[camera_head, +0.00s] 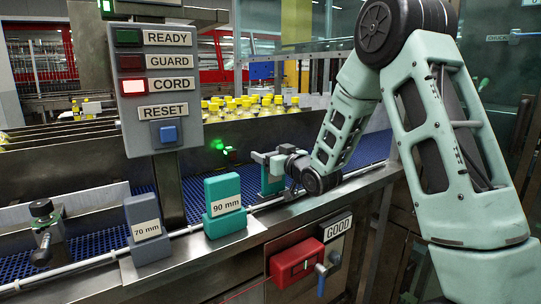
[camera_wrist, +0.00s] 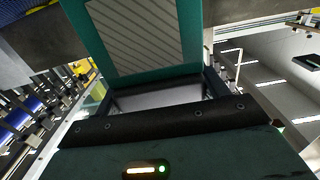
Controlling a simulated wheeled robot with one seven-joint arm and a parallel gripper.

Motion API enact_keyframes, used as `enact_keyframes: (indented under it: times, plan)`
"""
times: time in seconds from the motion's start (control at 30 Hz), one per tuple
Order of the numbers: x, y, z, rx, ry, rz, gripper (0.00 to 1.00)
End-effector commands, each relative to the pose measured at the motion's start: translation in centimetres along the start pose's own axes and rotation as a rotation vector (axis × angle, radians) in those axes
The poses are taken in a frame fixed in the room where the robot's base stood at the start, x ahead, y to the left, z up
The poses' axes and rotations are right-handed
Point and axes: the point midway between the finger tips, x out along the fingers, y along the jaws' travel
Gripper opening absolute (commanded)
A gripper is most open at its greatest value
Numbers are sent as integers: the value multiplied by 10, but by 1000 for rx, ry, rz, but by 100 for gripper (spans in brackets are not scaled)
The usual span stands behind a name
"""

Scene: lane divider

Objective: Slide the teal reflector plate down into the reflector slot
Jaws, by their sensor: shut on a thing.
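The teal reflector plate (camera_wrist: 145,38) fills the top middle of the wrist view, its striped grey face framed in teal. In the head view, a teal piece (camera_head: 270,183) shows below and beside my gripper (camera_head: 265,158), over the conveyor's near edge. My gripper is shut on the plate; the wrist view looks along it from the dark gripper body (camera_wrist: 150,122). I cannot make out the reflector slot in either view. The plate's lower end is out of the wrist view, so I cannot tell whether it touches anything.
A teal 90 mm block (camera_head: 224,192) and a grey 70 mm block (camera_head: 143,215) stand on the near ledge. A signal panel (camera_head: 190,85) has its CORD lamp lit. A rail (camera_head: 90,262) runs along the blue belt (camera_head: 375,148). A red box (camera_head: 297,262) hangs on the front. Yellow-capped bottles (camera_head: 250,108) stand behind.

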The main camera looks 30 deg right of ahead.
Motion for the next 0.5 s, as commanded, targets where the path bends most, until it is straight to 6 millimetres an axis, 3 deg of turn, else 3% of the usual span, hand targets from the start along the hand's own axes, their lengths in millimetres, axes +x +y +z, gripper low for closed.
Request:
enact_keyframes:
  times: [0.5]
  plan:
    - [0,0,13,0,1,0,31]
